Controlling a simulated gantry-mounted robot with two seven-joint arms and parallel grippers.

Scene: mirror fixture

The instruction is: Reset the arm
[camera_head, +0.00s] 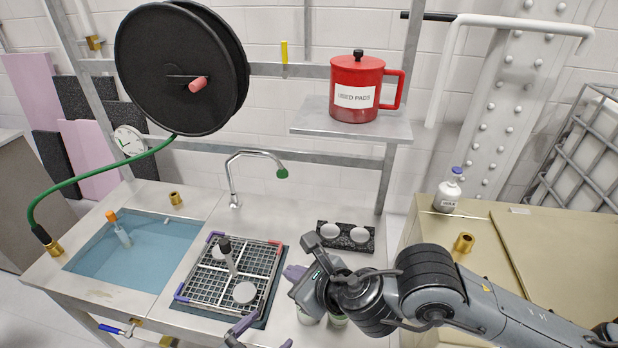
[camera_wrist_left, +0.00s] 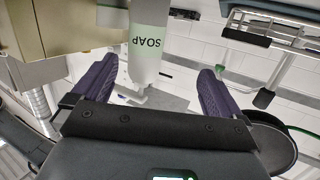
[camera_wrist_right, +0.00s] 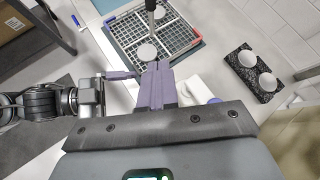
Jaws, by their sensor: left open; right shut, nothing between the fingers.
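My left gripper (camera_head: 262,336) is at the bottom edge of the head view, below the grid rack, with its purple fingers spread and nothing between them. In the left wrist view, a white and green SOAP bottle (camera_wrist_left: 149,45) shows upside down beyond the open fingers (camera_wrist_left: 156,88), apart from them. My right gripper (camera_head: 294,273) is right of the rack, held above the counter. Its fingers show pressed together and empty in the right wrist view (camera_wrist_right: 158,75). The bottles under the right gripper are mostly hidden by it in the head view.
The grid rack (camera_head: 183,291) holds white pads and a dark-handled tool (camera_head: 229,256). A black pad holder (camera_head: 368,246) lies behind the right gripper. A water basin (camera_head: 100,262) is at left, a faucet (camera_head: 235,180) behind. A red USED PADS canister (camera_head: 345,82) stands on a shelf.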

